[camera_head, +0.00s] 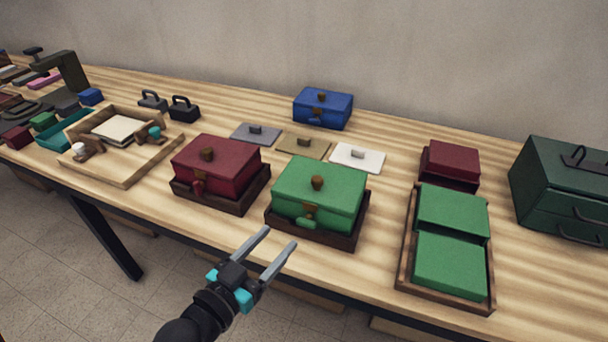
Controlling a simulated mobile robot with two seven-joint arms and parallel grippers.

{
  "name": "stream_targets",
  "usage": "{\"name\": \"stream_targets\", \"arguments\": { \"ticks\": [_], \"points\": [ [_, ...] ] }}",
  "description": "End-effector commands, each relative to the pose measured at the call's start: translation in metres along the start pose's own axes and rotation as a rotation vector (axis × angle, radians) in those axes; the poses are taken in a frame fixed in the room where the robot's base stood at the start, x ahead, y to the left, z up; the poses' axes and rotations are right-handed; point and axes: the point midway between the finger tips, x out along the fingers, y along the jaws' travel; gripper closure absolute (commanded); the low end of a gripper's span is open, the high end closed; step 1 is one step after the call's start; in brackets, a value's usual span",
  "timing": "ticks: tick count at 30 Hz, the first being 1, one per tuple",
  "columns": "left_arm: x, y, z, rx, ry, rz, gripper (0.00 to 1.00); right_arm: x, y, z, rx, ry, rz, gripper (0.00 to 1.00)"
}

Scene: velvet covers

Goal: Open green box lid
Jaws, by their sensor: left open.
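The green box (317,200) stands on the wooden table in a low dark brown tray (345,241). Its lid (336,185) is shut, with a round brown knob (317,182) on top and a brown clasp with a green tab (307,223) on the front. My left gripper (280,240) is open and empty, in front of the green box and at its lower left, with its two grey fingers pointing towards the box. The fingers appear apart from the box. My right gripper is not in view.
A red box (217,166) stands close left of the green box. A blue box (322,107) and flat plates with small handles, one white (357,157), lie behind. A tray with green blocks (449,251) and a dark green chest (565,190) are at right. Some bare table lies between.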

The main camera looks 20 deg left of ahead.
Motion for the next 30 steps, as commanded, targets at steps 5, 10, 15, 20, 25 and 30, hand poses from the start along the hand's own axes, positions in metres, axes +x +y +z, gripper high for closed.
{"name": "stream_targets", "arguments": {
  "ticks": [5, 10, 15, 20, 25, 30],
  "points": [
    [-0.002, 0.006, -0.032, -0.005, 0.071, 0.016, 0.38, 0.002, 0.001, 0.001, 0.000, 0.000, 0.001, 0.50],
    [0.007, 0.006, -0.035, -0.005, 0.080, 0.016, 0.38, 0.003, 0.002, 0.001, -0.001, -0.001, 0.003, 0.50],
    [0.029, 0.006, -0.037, -0.007, 0.082, 0.016, 0.38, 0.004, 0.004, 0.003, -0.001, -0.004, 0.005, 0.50],
    [0.052, 0.007, -0.039, -0.008, 0.080, 0.017, 0.38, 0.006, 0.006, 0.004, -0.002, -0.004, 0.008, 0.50],
    [0.078, 0.008, -0.041, -0.008, 0.080, 0.017, 0.38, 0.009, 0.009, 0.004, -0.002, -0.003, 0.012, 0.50],
    [0.104, 0.008, -0.043, -0.008, 0.079, 0.017, 0.38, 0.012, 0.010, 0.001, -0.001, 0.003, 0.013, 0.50]
  ]
}}
